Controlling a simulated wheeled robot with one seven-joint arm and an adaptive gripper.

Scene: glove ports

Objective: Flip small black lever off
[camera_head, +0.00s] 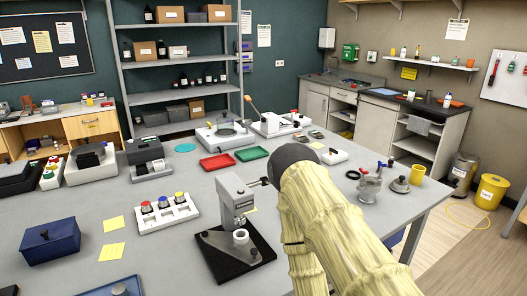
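My arm, in a pale yellow ribbed sleeve, reaches from the bottom right to the middle of the table. A dark rounded part of it hides most of my gripper (262,182). Only small dark tips show at its left, beside the grey upright device on a black base (238,252); their opening cannot be made out. A small white box (333,156) lies behind my arm, with a tiny dark part on top that may be the small black lever. I cannot tell its position. My gripper appears apart from this box.
Red (217,162) and green (252,153) trays lie behind the grey device. A white rack with coloured knobs (166,214) and a blue box (50,241) stand left. Clear tabletop lies between the rack and the trays.

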